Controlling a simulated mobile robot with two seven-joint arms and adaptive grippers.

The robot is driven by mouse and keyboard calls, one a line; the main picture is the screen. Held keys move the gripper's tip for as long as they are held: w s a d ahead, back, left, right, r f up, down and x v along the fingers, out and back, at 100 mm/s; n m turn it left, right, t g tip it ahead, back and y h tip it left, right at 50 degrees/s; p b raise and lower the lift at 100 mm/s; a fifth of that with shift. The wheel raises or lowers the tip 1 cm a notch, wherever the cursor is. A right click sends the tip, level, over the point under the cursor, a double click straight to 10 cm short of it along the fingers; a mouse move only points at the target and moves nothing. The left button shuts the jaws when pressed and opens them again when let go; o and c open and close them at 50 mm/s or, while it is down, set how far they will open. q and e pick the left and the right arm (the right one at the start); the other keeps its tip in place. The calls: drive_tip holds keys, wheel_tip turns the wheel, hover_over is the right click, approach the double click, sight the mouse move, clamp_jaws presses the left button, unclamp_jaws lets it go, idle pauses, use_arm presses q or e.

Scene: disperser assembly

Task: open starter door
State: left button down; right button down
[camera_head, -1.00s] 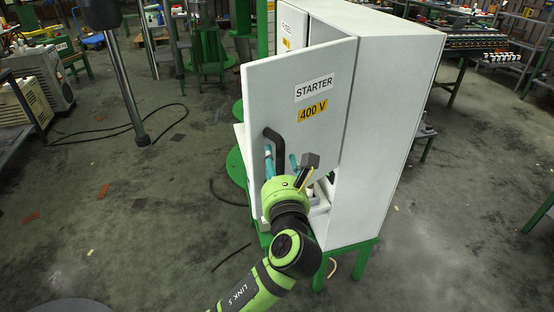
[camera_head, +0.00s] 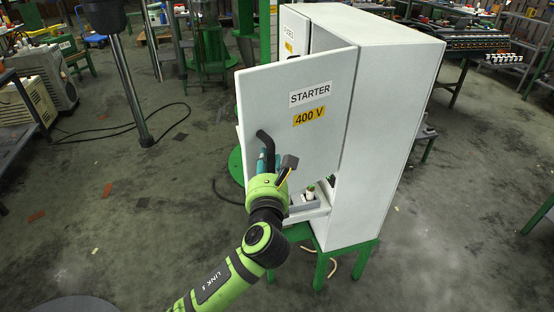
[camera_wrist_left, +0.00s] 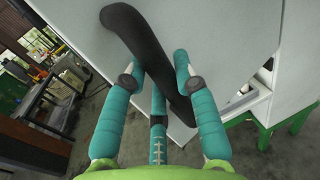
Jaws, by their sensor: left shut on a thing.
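The starter door (camera_head: 322,145) is a white panel labelled STARTER with a yellow 400 V sign. It stands partly open, its right side at the white cabinet (camera_head: 390,130). A dark bent handle (camera_head: 264,137) sits near the door's lower left; it also shows in the left wrist view (camera_wrist_left: 143,45). My left gripper (camera_head: 268,162), with teal fingers, is shut on the handle. In the left wrist view its fingers (camera_wrist_left: 158,80) lie on both sides of the bar. My green wrist hides the door's lower left corner. My right gripper is not in view.
A grey tray with small parts (camera_head: 304,202) shows in the cabinet below the door. The cabinet stands on a green frame (camera_head: 325,262). A second, narrower door (camera_head: 292,32) is behind the starter door. The floor at left is mostly clear, with a black cable (camera_head: 120,128).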

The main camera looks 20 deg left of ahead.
sight(259, 154)
use_arm(q)
drive_tip(key=a, duration=0.1)
drive_tip(key=w, duration=0.1)
drive_tip(key=a, duration=0.1)
drive_tip(key=shift+w+a+r+p, duration=0.15)
drive_tip(key=shift+w+a+p, duration=0.1)
drive_tip(key=shift+a+p, duration=0.15)
drive_tip(key=shift+w, duration=0.15)
drive_tip(key=c, duration=0.9)
unclamp_jaws()
drive_tip(key=shift+c, duration=0.2)
drive_tip(key=v, duration=1.2)
